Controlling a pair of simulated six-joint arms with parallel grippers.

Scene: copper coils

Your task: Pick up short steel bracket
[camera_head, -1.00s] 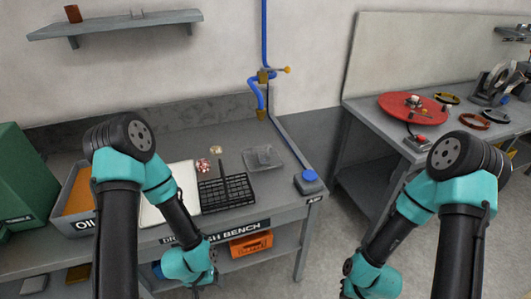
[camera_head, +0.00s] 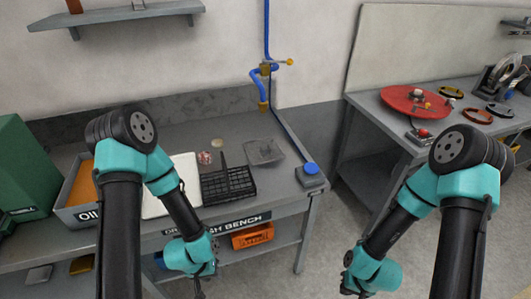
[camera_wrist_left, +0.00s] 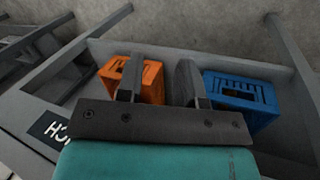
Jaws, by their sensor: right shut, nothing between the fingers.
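I cannot make out a short steel bracket for certain in either view. A small grey metal piece (camera_head: 138,4) sits on the wall shelf, too small to identify. My left gripper (camera_wrist_left: 160,62) is open and empty in the left wrist view, its two dark fingers well apart over the bench's lower shelf. In the head view only its dark end (camera_head: 199,288) shows, low in front of the bench. My right gripper (camera_head: 347,289) barely shows at the bottom of the head view, away from the bench and holding nothing.
An orange crate (camera_wrist_left: 150,75) and a blue crate (camera_wrist_left: 245,120) stand on the lower shelf. The bench top (camera_head: 235,135) holds an oil tray (camera_head: 90,213), a white board, a black grid tray (camera_head: 228,186) and a clear tray (camera_head: 264,152). A second bench (camera_head: 375,115) stands right.

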